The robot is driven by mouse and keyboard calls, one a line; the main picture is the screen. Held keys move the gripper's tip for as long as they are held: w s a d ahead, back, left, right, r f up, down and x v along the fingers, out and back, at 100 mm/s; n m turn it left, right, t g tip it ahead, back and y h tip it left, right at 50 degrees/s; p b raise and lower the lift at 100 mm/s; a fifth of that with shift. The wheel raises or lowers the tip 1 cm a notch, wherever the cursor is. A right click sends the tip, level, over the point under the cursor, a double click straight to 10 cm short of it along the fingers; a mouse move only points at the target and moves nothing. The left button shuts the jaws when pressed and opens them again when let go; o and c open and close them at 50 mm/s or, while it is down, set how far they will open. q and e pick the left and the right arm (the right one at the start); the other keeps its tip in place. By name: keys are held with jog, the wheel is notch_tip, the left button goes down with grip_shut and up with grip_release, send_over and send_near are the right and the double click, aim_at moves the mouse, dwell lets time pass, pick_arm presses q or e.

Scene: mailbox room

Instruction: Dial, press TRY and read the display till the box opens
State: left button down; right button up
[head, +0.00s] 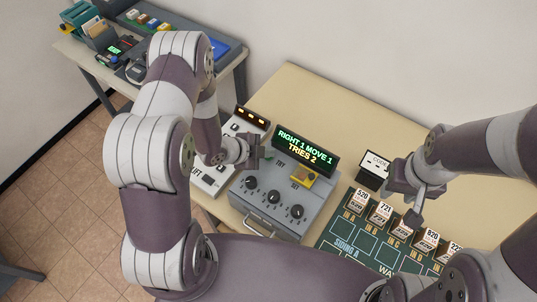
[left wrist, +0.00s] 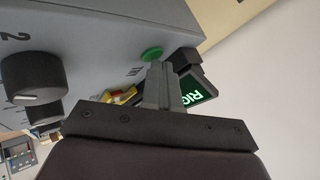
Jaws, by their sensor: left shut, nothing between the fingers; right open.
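The grey box (head: 262,206) stands on the table with three black dials (head: 273,197) and a front handle. Its display (head: 305,148) reads "RIGHT 1 MOVE 1" and "TRIES 2". My left gripper (head: 258,157) is shut and empty at the back of the box top, beside the TRY label. In the left wrist view, its fingertips (left wrist: 157,66) are at the green button (left wrist: 152,54); I cannot tell whether they touch it. One dial (left wrist: 33,78) is large in that view. My right gripper (head: 416,212) is open above the numbered cards.
A yellow piece (head: 304,177) sits by the SET label. A CODE holder (head: 374,168) stands on the table (head: 322,97). Numbered blocks line the dark green board (head: 345,226). A grey-white device (head: 216,172) is left of the box. Another table with trays is at the back left.

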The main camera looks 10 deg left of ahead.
pick_arm(q)
jog(key=shift+r, duration=0.1)
jog(key=shift+r+p, duration=0.7)
notch_tip(320, 180, up, 5)
jog(key=p, duration=0.4)
dwell(0.4)
dwell(0.4)
